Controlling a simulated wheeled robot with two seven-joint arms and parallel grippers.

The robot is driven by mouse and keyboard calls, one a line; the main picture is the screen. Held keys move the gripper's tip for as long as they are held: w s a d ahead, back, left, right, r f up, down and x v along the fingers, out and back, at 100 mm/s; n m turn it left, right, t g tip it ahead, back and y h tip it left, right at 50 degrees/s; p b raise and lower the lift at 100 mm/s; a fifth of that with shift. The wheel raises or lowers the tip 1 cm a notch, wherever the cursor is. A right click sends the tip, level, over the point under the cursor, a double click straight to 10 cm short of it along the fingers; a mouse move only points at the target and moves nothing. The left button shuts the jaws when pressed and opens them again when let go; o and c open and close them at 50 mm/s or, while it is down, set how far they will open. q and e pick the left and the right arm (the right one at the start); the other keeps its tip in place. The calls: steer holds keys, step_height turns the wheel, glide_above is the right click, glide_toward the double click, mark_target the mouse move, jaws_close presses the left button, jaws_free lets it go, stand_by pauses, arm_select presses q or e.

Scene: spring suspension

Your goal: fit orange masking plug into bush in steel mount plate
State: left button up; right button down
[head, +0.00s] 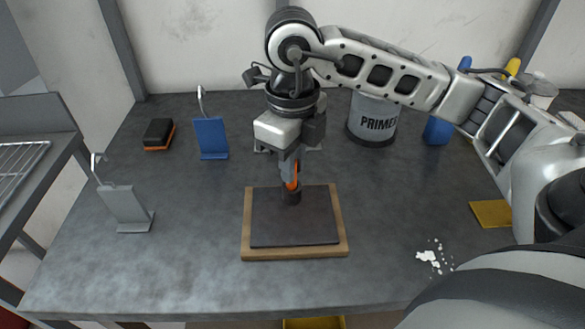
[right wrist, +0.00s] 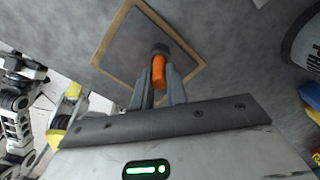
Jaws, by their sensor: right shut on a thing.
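The steel mount plate (head: 300,225) is a dark square plate lying on a wooden board (head: 246,240) in the middle of the bench. The bush (head: 291,193) is a short dark cylinder standing up near the plate's far edge. It also shows in the right wrist view (right wrist: 160,48). My right gripper (head: 290,172) points down over the bush, shut on the orange masking plug (head: 293,180). In the right wrist view the plug (right wrist: 158,72) sits between the fingers, in line with the bush. Its lower end meets the bush's top; I cannot tell how far inside it is. My left gripper is not seen.
A blue stand (head: 211,138) and a grey stand (head: 126,206), each with a hook, and a black-and-orange block (head: 158,134) are on the left. A primer can (head: 372,120) stands behind. White crumbs (head: 430,256) and a yellow cloth (head: 491,213) lie right. The front bench is clear.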

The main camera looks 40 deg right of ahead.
steer(key=shift+f, duration=0.95)
steer(key=shift+f, duration=0.2)
steer(key=c, duration=1.4)
jaws_free()
steer(key=shift+r, duration=0.1)
step_height(320, 180, up, 12)
steer(key=shift+r+p, duration=0.15)
steer(key=shift+p, duration=0.55)
